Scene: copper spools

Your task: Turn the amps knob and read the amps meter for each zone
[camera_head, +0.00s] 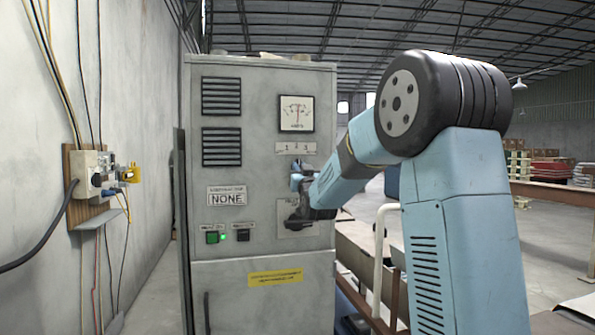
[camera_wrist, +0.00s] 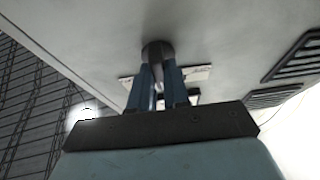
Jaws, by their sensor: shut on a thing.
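The amps meter (camera_head: 297,113) is a white square dial with a dark frame, high on the right of the grey cabinet front. Its needle stands near upright, but the figures are too small to read. Below it is a pale zone label plate (camera_head: 296,148) with a 1 at left and a 3 at right. My gripper (camera_head: 298,172) is just below this plate, at the cabinet front. In the wrist view its two blue fingers (camera_wrist: 158,77) are shut on the dark round amps knob (camera_wrist: 156,47). The knob's pointer position is hidden by the fingers.
A wall socket board (camera_head: 93,165) is at left. A pale rail (camera_head: 380,255) stands right of the cabinet.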

